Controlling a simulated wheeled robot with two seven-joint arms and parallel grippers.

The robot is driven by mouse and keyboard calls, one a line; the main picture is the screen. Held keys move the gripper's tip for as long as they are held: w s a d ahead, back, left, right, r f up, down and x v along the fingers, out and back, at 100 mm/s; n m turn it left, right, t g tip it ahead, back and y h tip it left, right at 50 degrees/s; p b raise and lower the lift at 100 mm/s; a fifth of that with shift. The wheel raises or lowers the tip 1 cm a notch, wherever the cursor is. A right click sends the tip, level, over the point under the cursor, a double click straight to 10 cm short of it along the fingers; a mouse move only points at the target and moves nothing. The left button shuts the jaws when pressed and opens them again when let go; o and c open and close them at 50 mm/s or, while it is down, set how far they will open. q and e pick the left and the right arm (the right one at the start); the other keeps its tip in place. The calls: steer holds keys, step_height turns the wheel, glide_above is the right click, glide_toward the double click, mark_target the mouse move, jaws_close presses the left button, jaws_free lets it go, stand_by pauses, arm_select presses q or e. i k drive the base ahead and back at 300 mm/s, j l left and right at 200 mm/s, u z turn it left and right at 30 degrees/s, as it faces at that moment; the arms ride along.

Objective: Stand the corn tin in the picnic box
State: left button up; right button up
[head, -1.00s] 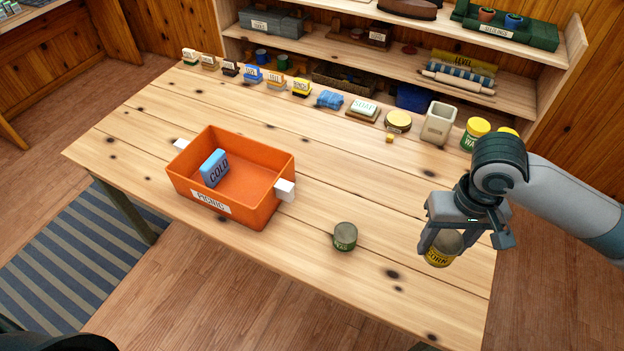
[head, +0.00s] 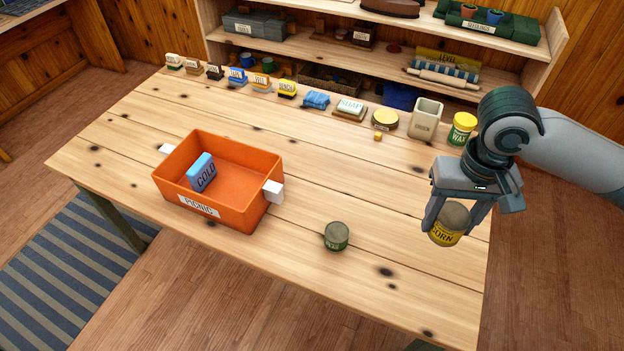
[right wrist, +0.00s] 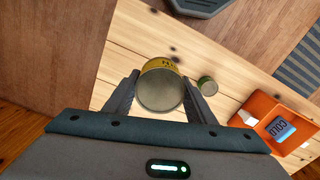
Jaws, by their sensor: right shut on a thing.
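The corn tin (head: 447,236), yellow with a grey top, is held between the fingers of my right gripper (head: 452,222) over the right end of the table. It is slightly tilted in the head view. In the right wrist view the tin (right wrist: 160,90) sits between the two fingers (right wrist: 160,100). The orange picnic box (head: 250,207) stands on the table to the left, with white handles and a PICNIC label. A blue COLD block (head: 201,172) lies inside at its left; the rest of its floor is bare. My left gripper is not in view.
A green tin (head: 336,236) stands on the table (head: 300,290) between the box and my right gripper. Along the back edge stand several small labelled items, a soap dish (head: 349,108), a beige crock (head: 426,118) and a wax tin (head: 462,128).

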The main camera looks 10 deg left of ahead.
mark_target(240, 195)
steer(key=u, duration=1.15)
steer(key=i+j, duration=0.1)
steer(key=i, duration=0.4)
